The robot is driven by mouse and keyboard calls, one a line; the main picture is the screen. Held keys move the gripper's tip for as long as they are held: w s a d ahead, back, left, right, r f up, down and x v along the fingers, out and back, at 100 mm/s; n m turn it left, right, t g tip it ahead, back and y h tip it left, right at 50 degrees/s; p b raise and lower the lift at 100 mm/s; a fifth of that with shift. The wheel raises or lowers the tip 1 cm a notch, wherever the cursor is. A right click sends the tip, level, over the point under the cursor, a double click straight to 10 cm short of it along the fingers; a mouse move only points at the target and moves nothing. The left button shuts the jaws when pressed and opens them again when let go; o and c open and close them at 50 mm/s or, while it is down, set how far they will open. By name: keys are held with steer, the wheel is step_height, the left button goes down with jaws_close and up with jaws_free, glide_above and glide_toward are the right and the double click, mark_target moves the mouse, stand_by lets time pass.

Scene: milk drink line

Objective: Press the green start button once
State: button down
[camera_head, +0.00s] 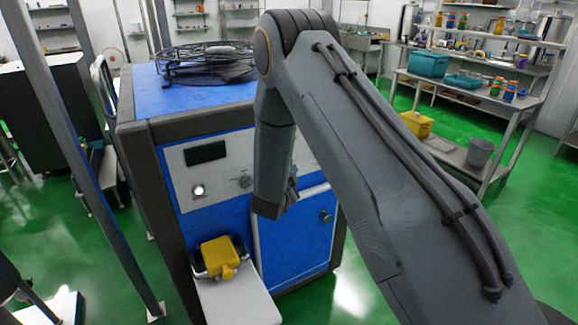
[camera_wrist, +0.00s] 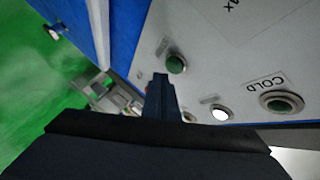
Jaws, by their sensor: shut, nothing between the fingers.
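The green button (camera_wrist: 176,64) is round with a metal ring and sits on the light grey panel (camera_wrist: 215,60) in the wrist view. My gripper (camera_wrist: 160,78) is shut and empty, its fingertips just beside the green button in the picture. I cannot tell whether they touch the panel. In the head view, my gripper (camera_head: 292,190) is mostly hidden by my wrist in front of the blue machine (camera_head: 285,240). I do not see the green button there; my arm covers part of the panel.
A lit white button (camera_wrist: 221,114) and a button labelled COLD (camera_wrist: 281,102) sit on the same panel. The panel also carries a dark display (camera_head: 205,152) and a knob (camera_head: 245,181). A yellow object (camera_head: 219,256) is at the machine's lower front. Metal shelves (camera_head: 470,75) stand at right.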

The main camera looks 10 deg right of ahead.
stand_by(0.4)
steer(key=shift+w+a, duration=0.15)
steer(key=shift+w, duration=0.25)
steer(key=shift+w+a+b, duration=0.15)
steer(key=shift+w+b, duration=0.25)
steer(key=shift+b, duration=0.15)
stand_by(0.5)
stand_by(0.3)
steer(key=shift+s+d+p, duration=0.3)
steer(key=shift+s, duration=0.55)
steer(key=shift+s+d+p, duration=0.25)
steer(key=shift+s+p, duration=0.05)
steer(key=shift+s, duration=0.5)
steer(key=shift+s+d+p, duration=0.25)
steer(key=shift+s, duration=0.5)
steer(key=shift+s+d+p, duration=0.25)
steer(key=shift+s+p, duration=0.05)
steer(key=shift+s, duration=0.5)
